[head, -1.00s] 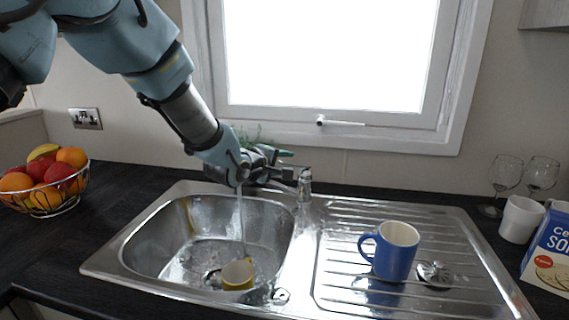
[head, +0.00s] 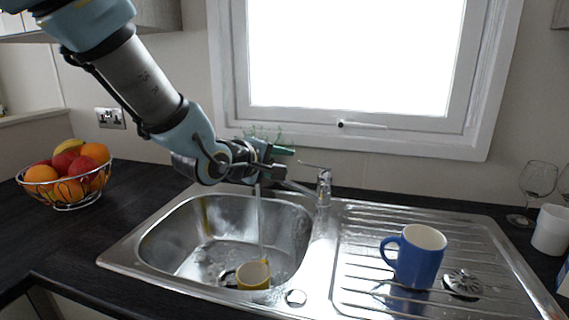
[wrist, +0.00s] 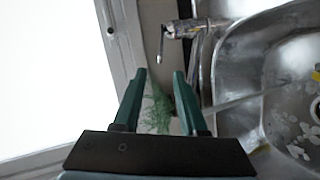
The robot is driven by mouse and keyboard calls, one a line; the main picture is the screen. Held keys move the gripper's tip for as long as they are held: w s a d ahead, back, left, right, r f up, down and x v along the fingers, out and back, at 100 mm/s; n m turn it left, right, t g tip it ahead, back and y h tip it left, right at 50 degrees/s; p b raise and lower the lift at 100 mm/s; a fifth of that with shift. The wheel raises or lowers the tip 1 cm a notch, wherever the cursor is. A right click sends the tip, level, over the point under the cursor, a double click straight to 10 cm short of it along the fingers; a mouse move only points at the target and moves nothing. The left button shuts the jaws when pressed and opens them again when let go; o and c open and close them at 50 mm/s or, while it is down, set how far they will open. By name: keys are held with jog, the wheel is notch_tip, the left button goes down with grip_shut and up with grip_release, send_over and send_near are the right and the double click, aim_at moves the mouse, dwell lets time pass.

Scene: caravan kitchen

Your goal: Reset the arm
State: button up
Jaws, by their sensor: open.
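My gripper (head: 280,155) is at the far side of the sink, above and left of the tap (head: 324,186). In the wrist view its two green fingers (wrist: 160,76) are apart with nothing between them. The tap also shows in the wrist view (wrist: 190,28), beyond the fingertips. My arm comes down from the upper left and hides part of the wall.
Water (head: 259,225) runs into the sink bowl (head: 180,225), where a yellow mug (head: 253,275) lies. A blue mug (head: 418,258) and a strainer (head: 462,283) stand on the drainboard. A fruit basket (head: 68,185) is at left, a window (head: 350,55) behind.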

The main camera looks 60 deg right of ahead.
jog(key=shift+w, duration=0.1)
dwell(0.3)
jog(key=w+a+f+t+y, duration=0.35)
jog(key=w+a, duration=0.65)
jog(key=w, duration=0.4)
jog(key=w+a+f+y, duration=0.1)
jog(key=w+a, duration=0.3)
jog(key=a, duration=0.4)
jog(key=w+a+f+t+y, duration=0.1)
jog(key=w+a+f+y, duration=0.1)
jog(key=a, duration=0.6)
jog(key=w+a+f+t+y, duration=0.1)
jog(key=w+a+y, duration=0.2)
jog(key=w+a, duration=0.2)
jog(key=shift+w+a+f, duration=0.15)
jog(key=shift+a, duration=0.4)
jog(key=shift+w+a+f, duration=0.1)
jog(key=shift+a, duration=0.5)
jog(key=shift+w+a+f, duration=0.15)
jog(key=shift+a, duration=0.4)
jog(key=s+a+f+g+y, duration=0.1)
jog(key=s+a, duration=0.3)
jog(key=a, duration=0.8)
jog(key=s+a+f+g+y, duration=0.1)
jog(key=s+a+g+y, duration=0.2)
jog(key=a, duration=0.9)
jog(key=shift+s+f, duration=0.35)
jog(key=shift+f, duration=0.05)
